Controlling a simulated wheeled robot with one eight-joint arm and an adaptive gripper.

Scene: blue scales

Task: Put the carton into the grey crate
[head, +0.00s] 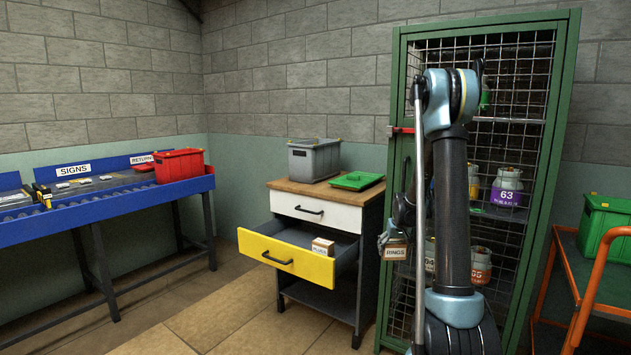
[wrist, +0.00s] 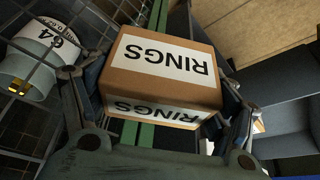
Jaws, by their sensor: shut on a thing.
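A small brown carton with white RINGS labels (head: 396,252) is in my gripper (head: 389,237), in front of the green cage's left edge and right of the drawer unit. In the wrist view the carton (wrist: 165,75) sits between the two fingers of my gripper (wrist: 165,105), which are shut on its sides. The grey crate (head: 314,160) stands on the wooden top of the drawer unit, to the left of and higher than my gripper. The crate's inside is mostly hidden from the head view.
A green lid (head: 356,181) lies right of the crate. The yellow drawer (head: 287,258) is pulled out, with another small carton (head: 323,246) in it. The mesh cage (head: 397,150) holds several canisters. A blue conveyor (head: 110,197) is at left, an orange trolley (head: 590,290) at right.

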